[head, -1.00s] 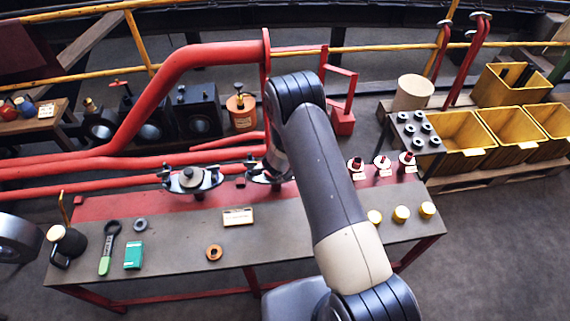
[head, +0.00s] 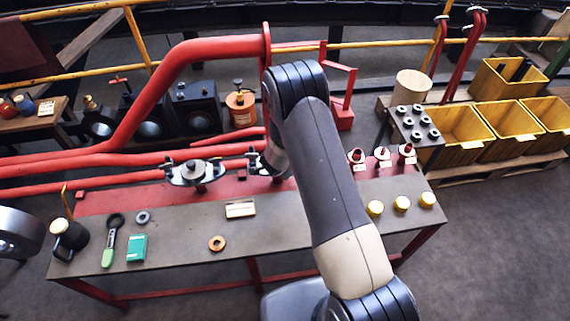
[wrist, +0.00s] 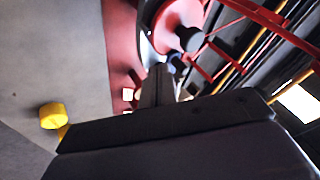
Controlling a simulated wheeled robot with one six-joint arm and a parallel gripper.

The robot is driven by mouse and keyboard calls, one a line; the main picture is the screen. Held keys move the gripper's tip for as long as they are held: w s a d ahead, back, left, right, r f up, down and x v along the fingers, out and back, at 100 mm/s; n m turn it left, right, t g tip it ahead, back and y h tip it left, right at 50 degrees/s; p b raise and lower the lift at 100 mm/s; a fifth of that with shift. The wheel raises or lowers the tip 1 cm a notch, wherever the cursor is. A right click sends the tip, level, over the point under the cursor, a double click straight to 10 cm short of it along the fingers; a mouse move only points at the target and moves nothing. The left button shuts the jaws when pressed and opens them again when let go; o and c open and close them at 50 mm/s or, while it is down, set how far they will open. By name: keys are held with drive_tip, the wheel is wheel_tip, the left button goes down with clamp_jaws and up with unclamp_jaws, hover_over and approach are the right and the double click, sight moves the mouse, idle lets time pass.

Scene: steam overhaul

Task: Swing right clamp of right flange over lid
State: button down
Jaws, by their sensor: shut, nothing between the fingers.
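The right flange (head: 257,168) stands at the back of the bench, mostly hidden behind my arm in the head view. Only its left side with a dark clamp part shows; its right clamp and most of its lid are hidden. The left flange (head: 190,172), with a grey lid and dark clamps at its sides, stands clear to its left. My gripper is hidden behind my arm in the head view. In the wrist view my gripper (wrist: 158,86) is shut and empty, close to a red round part with dark knobs (wrist: 188,36). I cannot tell whether they touch.
Three red-topped stubs (head: 382,155) and several yellow caps (head: 401,203) are on the bench's right side. Red pipes run behind.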

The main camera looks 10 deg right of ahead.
drive_tip(key=s+a+r, duration=0.3)
drive_tip(key=r, duration=0.2)
drive_tip(key=shift+a+r+p, duration=0.15)
drive_tip(key=shift+r+p, duration=0.2)
drive_tip(key=shift+r, duration=0.05)
